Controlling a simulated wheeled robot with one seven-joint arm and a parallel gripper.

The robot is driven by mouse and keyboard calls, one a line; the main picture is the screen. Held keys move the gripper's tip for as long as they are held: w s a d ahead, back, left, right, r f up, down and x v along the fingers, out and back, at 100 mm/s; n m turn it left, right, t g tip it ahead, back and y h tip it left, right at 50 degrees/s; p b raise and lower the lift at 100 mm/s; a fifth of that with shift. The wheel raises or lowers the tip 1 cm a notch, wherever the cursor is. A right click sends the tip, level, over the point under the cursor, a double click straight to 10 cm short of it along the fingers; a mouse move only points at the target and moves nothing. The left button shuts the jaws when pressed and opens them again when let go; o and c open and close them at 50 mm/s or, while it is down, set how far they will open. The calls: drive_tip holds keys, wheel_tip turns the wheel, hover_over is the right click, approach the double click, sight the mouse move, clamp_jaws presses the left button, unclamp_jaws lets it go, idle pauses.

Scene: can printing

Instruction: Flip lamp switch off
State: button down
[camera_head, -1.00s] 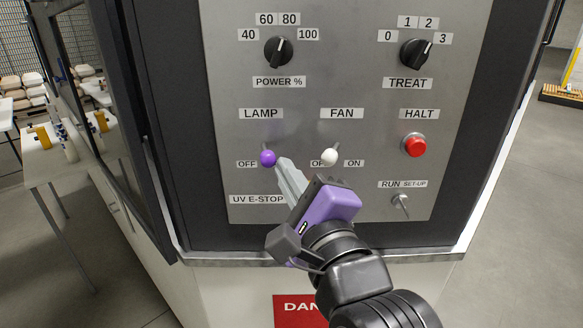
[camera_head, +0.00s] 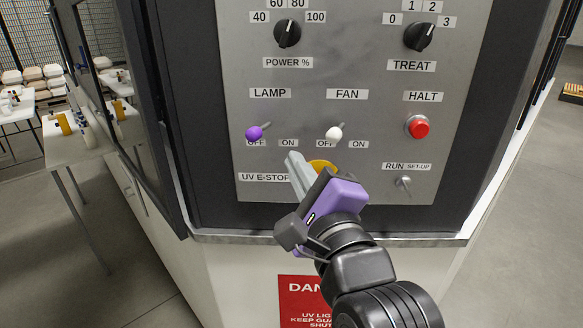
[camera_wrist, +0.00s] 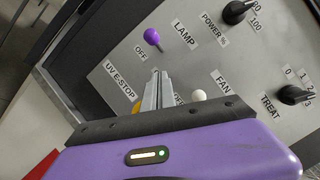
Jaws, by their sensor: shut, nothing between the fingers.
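The lamp switch (camera_head: 255,132) is a toggle with a purple ball tip under the LAMP label. Its ball leans left, over the OFF label. It also shows in the wrist view (camera_wrist: 152,36), beyond the fingertips and beside OFF. My gripper (camera_head: 292,158) is shut and empty, to the lower right of the lamp switch and apart from it. In the wrist view the closed fingers (camera_wrist: 156,76) point up the panel, with a gap to the purple ball.
The fan switch (camera_head: 333,133) has a white ball and stands right of my fingertips. A yellow disc (camera_head: 321,167) is partly hidden behind my gripper. The red halt button (camera_head: 417,127), run switch (camera_head: 404,183) and two black knobs (camera_head: 287,33) share the panel.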

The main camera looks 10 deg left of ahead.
drive_tip(key=s+a+f+b, duration=0.1)
drive_tip(key=s+b, duration=0.1)
drive_tip(key=s, duration=0.8)
drive_tip(key=shift+f, duration=0.1)
wheel_tip(320, 180, up, 4)
drive_tip(key=s+n+t+y, duration=0.2)
drive_tip(key=n, duration=0.5)
drive_tip(key=s+d+f+n+h, duration=0.2)
drive_tip(key=s+d+f+n, duration=0.2)
drive_tip(key=d+f+n, duration=0.5)
drive_tip(key=s+d+f+n+h, duration=0.1)
drive_tip(key=s+d+f+n, duration=0.5)
drive_tip(key=f, duration=0.5)
drive_tip(key=s+d+f+m+g+h, duration=0.2)
drive_tip(key=s+d+f+h, duration=0.2)
drive_tip(key=s+d+f, duration=0.2)
drive_tip(key=s+d+f+m+g+h, duration=0.2)
drive_tip(key=s+d+f, duration=0.4)
drive_tip(key=s, duration=0.5)
drive_tip(key=shift+s+d+f+h, duration=0.15)
drive_tip(key=shift+s+f+h, duration=0.05)
drive_tip(key=shift+f+h, duration=0.6)
